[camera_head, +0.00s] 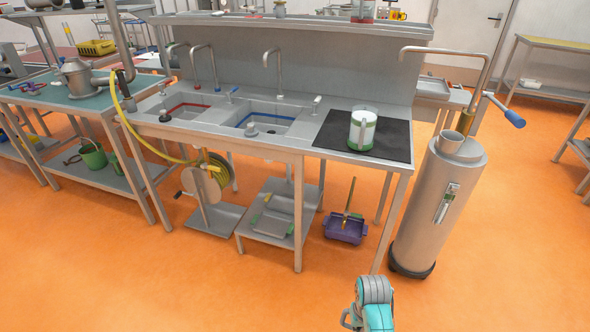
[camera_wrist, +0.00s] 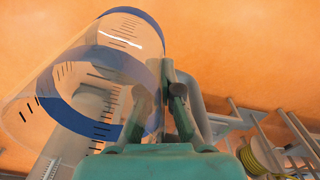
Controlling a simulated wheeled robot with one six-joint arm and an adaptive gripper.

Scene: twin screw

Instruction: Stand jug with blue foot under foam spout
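A clear jug with blue bands and black scale marks (camera_wrist: 62,76) lies tilted across the left of the wrist view. My gripper (camera_wrist: 163,98) has a finger on each side of its blue-grey handle and appears shut on it. In the head view only the teal end of my arm (camera_head: 376,312) shows at the bottom edge; the jug is not clearly visible there. I cannot tell which outlet is the foam spout. A curved pipe (camera_head: 437,50) with a blue-gripped lever (camera_head: 507,113) rises by a steel cylinder (camera_head: 436,205). Several taps stand over the sinks.
A white jug with green bands (camera_head: 363,128) stands on a black mat (camera_head: 335,140) at the counter's right. Two sink basins (camera_head: 268,116) lie left of it. A purple bin (camera_head: 346,229) sits on the floor below. Orange floor (camera_head: 300,300) is clear before the counter.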

